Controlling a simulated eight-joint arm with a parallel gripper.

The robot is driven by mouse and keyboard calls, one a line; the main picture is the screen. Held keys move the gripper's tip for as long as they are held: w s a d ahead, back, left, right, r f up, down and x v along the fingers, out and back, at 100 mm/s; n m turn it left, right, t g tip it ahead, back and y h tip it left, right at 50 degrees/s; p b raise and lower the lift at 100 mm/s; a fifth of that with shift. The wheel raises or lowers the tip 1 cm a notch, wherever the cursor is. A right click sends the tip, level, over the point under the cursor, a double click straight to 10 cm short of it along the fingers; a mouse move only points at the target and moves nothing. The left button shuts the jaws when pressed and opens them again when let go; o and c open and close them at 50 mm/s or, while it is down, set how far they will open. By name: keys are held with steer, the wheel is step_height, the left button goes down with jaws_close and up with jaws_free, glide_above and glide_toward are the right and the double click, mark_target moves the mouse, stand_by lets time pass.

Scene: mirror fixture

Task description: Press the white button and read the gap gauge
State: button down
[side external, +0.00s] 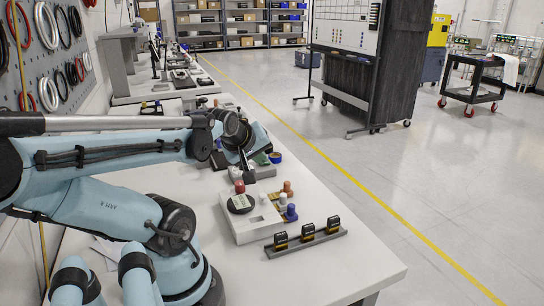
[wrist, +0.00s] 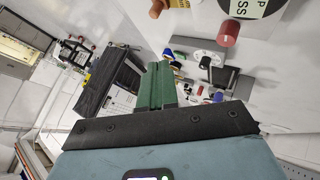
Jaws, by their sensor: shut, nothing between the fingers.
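In the side view a white fixture box (side external: 247,224) stands on the bench. On it are a round black disc (side external: 240,204), a red knob (side external: 240,187), two small white buttons (side external: 264,198) (side external: 283,198), a brown knob (side external: 288,188) and a blue knob (side external: 291,213). My gripper (wrist: 157,66) shows green fingers shut together and empty in the wrist view. In the side view my wrist is above the bench, behind the box; the fingertips are hard to make out. The red knob also shows in the wrist view (wrist: 229,33). No gap reading is legible.
A grey rail (side external: 322,242) with three black-and-yellow blocks (side external: 307,232) lies in front of the box. A blue ring (side external: 275,157) and grey parts lie behind it. The bench's front right corner is clear.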

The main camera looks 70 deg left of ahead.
mark_target(261, 196)
steer(key=shift+f, duration=3.75)
steer(key=shift+f, duration=0.4)
steer(key=shift+f, duration=0.6)
stand_by(0.3)
steer(key=shift+r, duration=1)
steer(key=shift+r, duration=0.1)
steer(key=shift+r, duration=2.4)
steer(key=shift+d, duration=0.1)
